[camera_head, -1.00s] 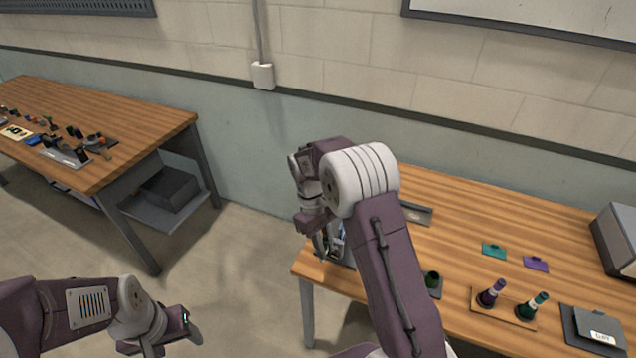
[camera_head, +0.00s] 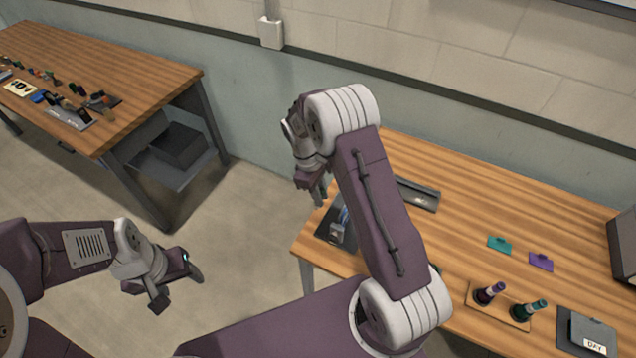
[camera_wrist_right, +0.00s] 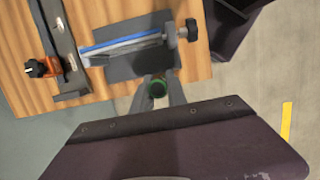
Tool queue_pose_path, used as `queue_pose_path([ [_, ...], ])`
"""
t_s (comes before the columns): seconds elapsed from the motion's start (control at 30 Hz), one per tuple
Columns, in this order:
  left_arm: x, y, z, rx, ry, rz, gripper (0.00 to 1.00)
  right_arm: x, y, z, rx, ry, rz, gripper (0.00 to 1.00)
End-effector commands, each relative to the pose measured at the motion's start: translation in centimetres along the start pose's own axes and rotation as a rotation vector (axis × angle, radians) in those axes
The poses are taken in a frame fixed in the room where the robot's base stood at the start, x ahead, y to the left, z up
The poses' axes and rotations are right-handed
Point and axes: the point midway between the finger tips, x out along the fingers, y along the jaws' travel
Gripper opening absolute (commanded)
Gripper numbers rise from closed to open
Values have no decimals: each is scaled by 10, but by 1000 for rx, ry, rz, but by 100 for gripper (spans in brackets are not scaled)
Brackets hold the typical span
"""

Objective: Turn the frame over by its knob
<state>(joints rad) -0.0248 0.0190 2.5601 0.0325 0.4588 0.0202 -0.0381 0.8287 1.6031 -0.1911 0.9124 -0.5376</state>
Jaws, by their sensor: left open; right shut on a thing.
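The frame (camera_wrist_right: 125,46), a flat piece with a blue edge, lies in a dark holder (camera_wrist_right: 142,64) at the table's edge in the right wrist view. Its dark knob (camera_wrist_right: 188,30) sticks out at the right end. It also shows small, partly hidden by my right arm, in the head view (camera_head: 341,232). My right gripper (camera_wrist_right: 158,98) is shut on a small green-ended round thing (camera_wrist_right: 158,87), just off the holder's near side and apart from the knob. In the head view the right gripper (camera_head: 318,194) is above the table's left end. My left gripper (camera_head: 178,288) is open and empty over the floor.
A dark rail (camera_wrist_right: 66,45) with a black-and-orange knob (camera_wrist_right: 42,67) lies beside the holder. Another table (camera_head: 110,65) with small parts stands left.

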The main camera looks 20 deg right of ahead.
Motion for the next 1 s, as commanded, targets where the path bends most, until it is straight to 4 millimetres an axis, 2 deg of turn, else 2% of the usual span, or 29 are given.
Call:
queue_pose_path([
  [0.1,-6,0,-1,0,0,0,61,24,-1,1,2,-3,-4,0],
  [0.23,-15,0,-2,0,0,0,61,26,0,23,4,-1,-2,0],
  [0.43,-19,0,-2,0,0,0,61,32,0,38,2,0,-1,0],
  [1.0,-20,0,-2,0,0,0,61,30,5,34,3,38,0,0],
])
